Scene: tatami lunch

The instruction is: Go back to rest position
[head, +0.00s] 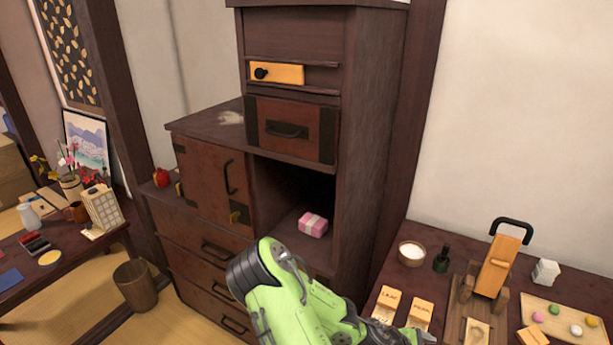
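My green arm (290,300) comes up from the bottom edge, in front of the wooden cabinet (345,220). It bends down to the right toward the front of the right-hand table. Its far end runs to the bottom edge of the picture near the small wooden boxes. I cannot make out the fingers of my gripper there. The arm stands before the cabinet's open dark compartment, and a pink wrapped bundle (313,225) with a pale band sits inside it, apart from the arm.
The right table holds a white-filled bowl (411,253), a dark green bottle (442,259), a wooden slicer-like tool (497,262) and a tray (548,308) of coloured sweets. At left are a low cluttered table (75,252) and a bin (136,285) on tatami.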

